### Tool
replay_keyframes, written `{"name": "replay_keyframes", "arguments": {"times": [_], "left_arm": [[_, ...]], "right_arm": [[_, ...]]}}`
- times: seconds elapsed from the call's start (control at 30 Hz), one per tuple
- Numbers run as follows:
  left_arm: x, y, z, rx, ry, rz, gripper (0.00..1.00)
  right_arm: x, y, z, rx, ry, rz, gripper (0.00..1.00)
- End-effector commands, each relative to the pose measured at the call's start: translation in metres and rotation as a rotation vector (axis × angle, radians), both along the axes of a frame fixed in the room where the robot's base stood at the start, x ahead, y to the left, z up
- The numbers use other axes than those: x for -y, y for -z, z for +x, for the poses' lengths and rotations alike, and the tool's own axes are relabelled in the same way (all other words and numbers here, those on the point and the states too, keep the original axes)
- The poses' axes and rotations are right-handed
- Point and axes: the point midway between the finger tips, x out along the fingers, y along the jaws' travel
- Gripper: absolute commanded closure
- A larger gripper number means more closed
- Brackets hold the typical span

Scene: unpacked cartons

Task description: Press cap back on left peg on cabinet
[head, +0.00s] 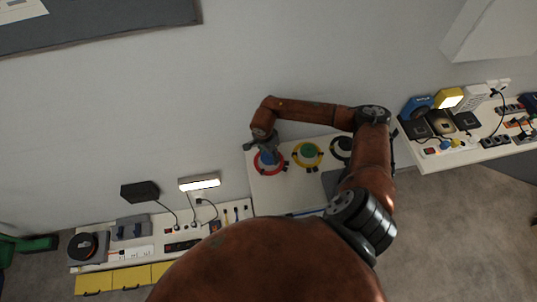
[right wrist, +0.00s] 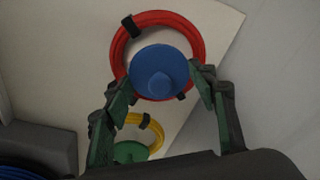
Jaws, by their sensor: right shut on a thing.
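The blue cap (head: 267,158) sits at the left peg on the white cabinet top (head: 275,200), inside a red coil (head: 270,171). My right gripper (head: 263,148) reaches down over it from behind. In the right wrist view the blue cap (right wrist: 160,72) is between my green fingertips (right wrist: 163,92), which are shut on it, with the red coil (right wrist: 127,42) around it. The peg under the cap is hidden, so I cannot tell how far down the cap sits. My left gripper is not in view.
Right of it are a yellow coil (head: 307,165) with a green cap (head: 308,150) and a dark coil (head: 337,156) at a third position. Shelves with chargers and plugs (head: 470,120) stand at right and with power strips (head: 130,252) at left. A wall is behind.

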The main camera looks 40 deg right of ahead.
Motion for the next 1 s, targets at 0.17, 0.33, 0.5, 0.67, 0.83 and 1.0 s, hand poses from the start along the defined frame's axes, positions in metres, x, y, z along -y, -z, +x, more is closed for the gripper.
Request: {"name": "replay_keyframes", "arguments": {"times": [0.17,0.33,0.5,0.67,0.83,1.0], "left_arm": [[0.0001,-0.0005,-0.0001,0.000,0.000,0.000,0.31],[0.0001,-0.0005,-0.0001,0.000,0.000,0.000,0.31],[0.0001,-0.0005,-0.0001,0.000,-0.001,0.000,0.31],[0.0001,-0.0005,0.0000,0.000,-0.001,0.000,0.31],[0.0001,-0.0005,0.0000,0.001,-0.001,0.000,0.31],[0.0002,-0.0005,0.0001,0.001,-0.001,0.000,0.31]], "right_arm": [[0.0000,-0.0007,0.0002,0.001,0.000,0.000,0.62],[0.0000,-0.0008,0.0003,0.001,0.000,0.000,0.36],[0.0000,-0.0007,0.0002,0.000,0.000,0.000,0.27],[0.0000,-0.0006,0.0001,0.000,0.000,0.000,0.27],[0.0000,-0.0006,0.0000,0.000,0.000,0.000,0.15],[0.0000,-0.0006,0.0000,0.000,0.000,0.000,0.03]]}}
